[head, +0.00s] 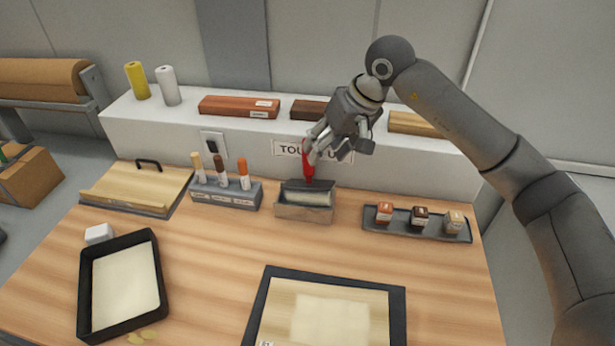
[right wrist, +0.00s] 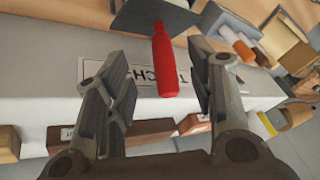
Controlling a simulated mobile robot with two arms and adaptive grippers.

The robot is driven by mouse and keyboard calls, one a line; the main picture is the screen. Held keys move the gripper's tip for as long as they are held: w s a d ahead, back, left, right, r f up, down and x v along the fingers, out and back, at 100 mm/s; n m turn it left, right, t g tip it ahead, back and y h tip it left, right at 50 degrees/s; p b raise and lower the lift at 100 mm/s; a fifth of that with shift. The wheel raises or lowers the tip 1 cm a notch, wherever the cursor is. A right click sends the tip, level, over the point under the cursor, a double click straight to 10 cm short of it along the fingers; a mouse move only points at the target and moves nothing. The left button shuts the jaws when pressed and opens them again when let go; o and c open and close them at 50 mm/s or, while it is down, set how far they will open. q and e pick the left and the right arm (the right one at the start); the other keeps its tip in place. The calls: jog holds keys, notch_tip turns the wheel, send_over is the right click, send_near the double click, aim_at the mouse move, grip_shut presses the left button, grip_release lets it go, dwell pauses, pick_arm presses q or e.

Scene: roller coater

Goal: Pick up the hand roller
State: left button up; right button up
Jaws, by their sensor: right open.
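The hand roller has a red handle (head: 308,168) that stands up from a grey metal holder (head: 304,213) at the back of the table. A pale roller sleeve (head: 306,198) lies in that holder. In the right wrist view the red handle (right wrist: 164,62) reaches between the two fingers. My right gripper (head: 330,152) is open at the handle's upper part, its fingers on either side. The right wrist view shows the open fingers (right wrist: 165,92) with gaps to the handle; I see no contact there. My left gripper is not in view.
A marker rack (head: 228,202) stands left of the holder. A grey tray (head: 375,228) with small blocks is to its right. A raised white shelf (head: 240,132) with wood pieces runs behind. A black tray (head: 84,290) and a framed panel (head: 395,315) lie in front.

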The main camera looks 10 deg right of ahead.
aim_at(312, 168)
jog(key=shift+x, duration=1.2)
jog(key=shift+w+a+f, duration=0.15)
jog(key=shift+w+f, duration=0.05)
jog(key=p+x, duration=0.2)
jog(key=x, duration=0.2)
jog(key=shift+a+p, duration=0.1)
jog(key=shift+p, duration=0.25)
jog(key=shift+w+a+f, duration=0.15)
jog(key=shift+w+f, duration=0.05)
jog(key=shift+f, duration=0.3)
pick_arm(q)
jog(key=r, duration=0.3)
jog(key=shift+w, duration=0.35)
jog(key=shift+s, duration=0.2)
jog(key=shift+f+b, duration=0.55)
pick_arm(e)
jog(key=shift+f, duration=0.25)
jog(key=shift+s, duration=0.1)
grip_shut()
